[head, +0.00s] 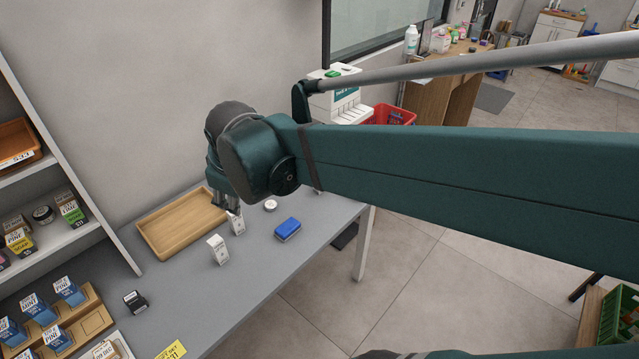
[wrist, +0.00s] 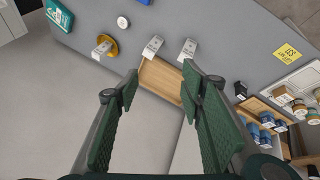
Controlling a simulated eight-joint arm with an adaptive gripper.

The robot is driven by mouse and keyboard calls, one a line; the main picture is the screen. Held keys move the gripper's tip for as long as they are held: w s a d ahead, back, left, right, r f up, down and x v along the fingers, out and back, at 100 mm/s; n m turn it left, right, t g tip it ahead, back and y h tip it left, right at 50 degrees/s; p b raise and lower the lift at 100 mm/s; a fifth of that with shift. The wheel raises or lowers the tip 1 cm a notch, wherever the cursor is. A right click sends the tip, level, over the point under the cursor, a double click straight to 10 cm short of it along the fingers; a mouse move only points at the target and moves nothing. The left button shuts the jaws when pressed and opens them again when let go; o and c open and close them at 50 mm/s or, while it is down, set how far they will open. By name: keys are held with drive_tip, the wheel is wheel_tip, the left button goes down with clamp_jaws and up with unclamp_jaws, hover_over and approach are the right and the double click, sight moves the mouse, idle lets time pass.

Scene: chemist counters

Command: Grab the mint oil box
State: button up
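Two small white boxes stand on the grey counter, a nearer box (head: 218,250) and a farther box (head: 237,224). Both also show in the wrist view, one on the right (wrist: 188,48) and one in the middle (wrist: 153,46). Blue boxes (head: 69,291) stand in a wooden holder at the lower left. The print on the white boxes is too small to read, so I cannot tell which box is the mint oil. My gripper (wrist: 160,84) is open and empty above the counter, its fingers over the wooden tray's area, beside the white boxes.
A wooden tray (head: 156,241) lies by the wall. A blue block (head: 288,229) and a white round item (head: 270,206) lie to the right. A pale box with a gold round item (wrist: 108,48) shows in the wrist view. A black stamp (head: 135,302) and shelves (head: 62,238) are left.

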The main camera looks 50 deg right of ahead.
drive_tip(key=w+d+f+n+g+h+b, duration=0.1)
drive_tip(key=w+d+f+n+g, duration=0.25)
drive_tip(key=d, duration=0.75)
drive_tip(key=w+d+f+n+t+h+b, duration=0.1)
drive_tip(key=w+d+f+n, duration=0.2)
drive_tip(key=w+d+f, duration=0.5)
drive_tip(key=d+f+n+g, duration=0.1)
drive_tip(key=d+f, duration=0.2)
drive_tip(key=d, duration=0.4)
drive_tip(key=d+f+n+g, duration=0.1)
drive_tip(key=d+f+n, duration=0.1)
drive_tip(key=d+f, duration=0.2)
drive_tip(key=d+f+n+g, duration=0.1)
drive_tip(key=d+f, duration=0.3)
drive_tip(key=d, duration=0.6)
drive_tip(key=shift+d+f+n+h+b, duration=0.25)
drive_tip(key=shift+n+h+b, duration=0.15)
drive_tip(key=shift+n, duration=0.35)
drive_tip(key=shift+f, duration=0.1)
drive_tip(key=shift+x, duration=1.2)
drive_tip(key=shift+s, duration=0.1)
